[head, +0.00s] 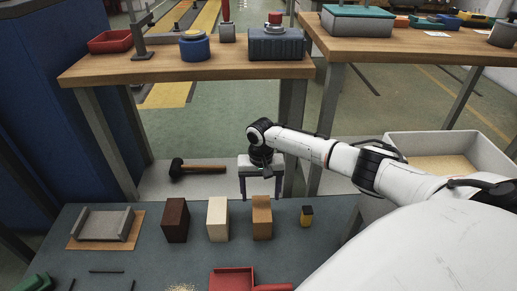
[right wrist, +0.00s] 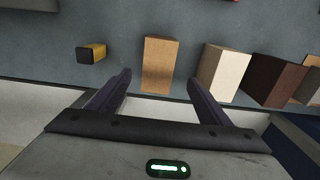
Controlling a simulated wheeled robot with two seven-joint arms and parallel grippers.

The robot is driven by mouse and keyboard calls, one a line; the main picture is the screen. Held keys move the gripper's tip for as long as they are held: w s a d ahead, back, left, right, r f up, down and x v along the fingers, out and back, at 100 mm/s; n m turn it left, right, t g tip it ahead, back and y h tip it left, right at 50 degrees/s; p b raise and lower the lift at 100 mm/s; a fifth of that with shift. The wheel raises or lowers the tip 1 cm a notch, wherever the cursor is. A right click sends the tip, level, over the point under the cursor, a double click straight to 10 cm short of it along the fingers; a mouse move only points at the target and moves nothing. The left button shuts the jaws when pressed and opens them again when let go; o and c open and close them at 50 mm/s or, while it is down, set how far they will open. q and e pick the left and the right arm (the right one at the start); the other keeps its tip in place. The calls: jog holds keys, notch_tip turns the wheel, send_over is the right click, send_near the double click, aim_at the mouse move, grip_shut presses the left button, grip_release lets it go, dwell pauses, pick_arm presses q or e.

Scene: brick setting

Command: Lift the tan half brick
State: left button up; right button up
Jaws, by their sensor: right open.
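The tan half brick (head: 262,218) stands upright on the grey-blue work surface (head: 290,245), at the right end of a row of bricks. It also shows in the right wrist view (right wrist: 160,65), lined up between the two fingers. My right gripper (head: 261,190) is open and empty, just behind the brick in the head view. In the right wrist view its fingers (right wrist: 158,82) stand either side of the brick's near end, with a gap on both sides. I cannot tell how far the fingers reach along it. My left gripper is not in view.
A cream brick (head: 218,219) and a dark brown brick (head: 175,220) stand to the left. A small yellow and black block (head: 306,216) stands to the right.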

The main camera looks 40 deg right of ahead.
aim_at(261, 208)
notch_tip(261, 208, down, 5)
jog(key=shift+r+b, duration=0.1)
jog(key=shift+b, duration=0.85)
notch_tip(261, 208, down, 5)
jog(key=b, duration=0.3)
jog(key=shift+s+d+r, duration=0.1)
jog(key=shift+d+r, duration=0.05)
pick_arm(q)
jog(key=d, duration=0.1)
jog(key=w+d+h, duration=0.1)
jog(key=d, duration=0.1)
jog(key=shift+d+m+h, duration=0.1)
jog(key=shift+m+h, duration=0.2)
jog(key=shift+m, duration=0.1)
pick_arm(e)
jog(key=c, duration=1.6)
